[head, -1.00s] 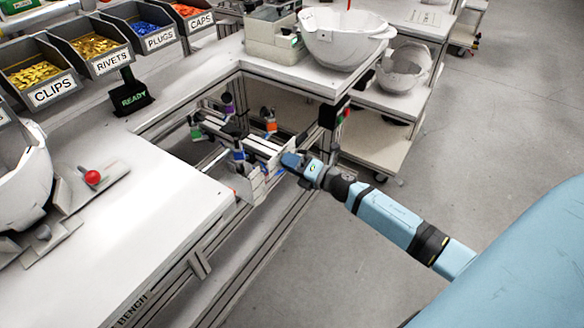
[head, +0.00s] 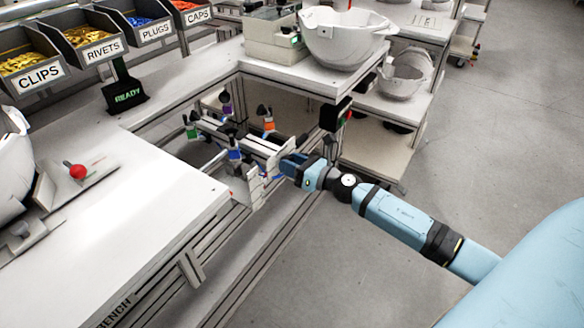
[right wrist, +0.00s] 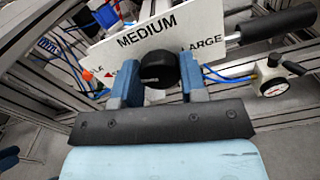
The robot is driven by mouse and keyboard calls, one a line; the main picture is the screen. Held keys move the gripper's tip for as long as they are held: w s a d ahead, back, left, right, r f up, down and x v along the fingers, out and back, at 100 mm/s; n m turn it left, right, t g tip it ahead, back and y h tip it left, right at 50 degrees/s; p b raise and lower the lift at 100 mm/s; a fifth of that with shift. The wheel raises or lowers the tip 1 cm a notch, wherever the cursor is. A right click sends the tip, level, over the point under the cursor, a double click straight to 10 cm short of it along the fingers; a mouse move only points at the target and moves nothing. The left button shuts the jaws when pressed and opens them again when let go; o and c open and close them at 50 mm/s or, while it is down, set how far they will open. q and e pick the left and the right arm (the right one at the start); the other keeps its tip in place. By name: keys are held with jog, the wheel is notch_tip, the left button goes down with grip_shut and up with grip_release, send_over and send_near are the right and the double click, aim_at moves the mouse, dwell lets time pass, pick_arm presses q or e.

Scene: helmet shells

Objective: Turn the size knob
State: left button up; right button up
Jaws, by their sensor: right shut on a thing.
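The size knob (right wrist: 158,70) is round and black. It sits in front of a white plate (right wrist: 165,28) marked MEDIUM at the top and LARGE at the right; lettering at the left is mostly hidden. My right gripper (right wrist: 157,78) has its two blue fingers on either side of the knob, shut on it. In the head view my right gripper (head: 287,165) is at the fixture in the bench's gap, and the knob is hidden there. A small red mark (right wrist: 108,75) shows left of the knob.
A black-handled lever (right wrist: 275,25) and a dial gauge (right wrist: 272,86) are close to the right of the plate. The white bench (head: 150,215) is left of the gap; a white helmet shell (head: 340,40) stands on the far corner. Open floor (head: 490,130) lies to the right.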

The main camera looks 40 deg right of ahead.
jog(key=shift+n+b, duration=0.35)
jog(key=shift+n, duration=0.45)
jog(key=o, duration=0.9)
jog(key=shift+s, duration=0.15)
jog(key=shift+b+v, duration=1.1)
jog(key=shift+v, duration=5.7)
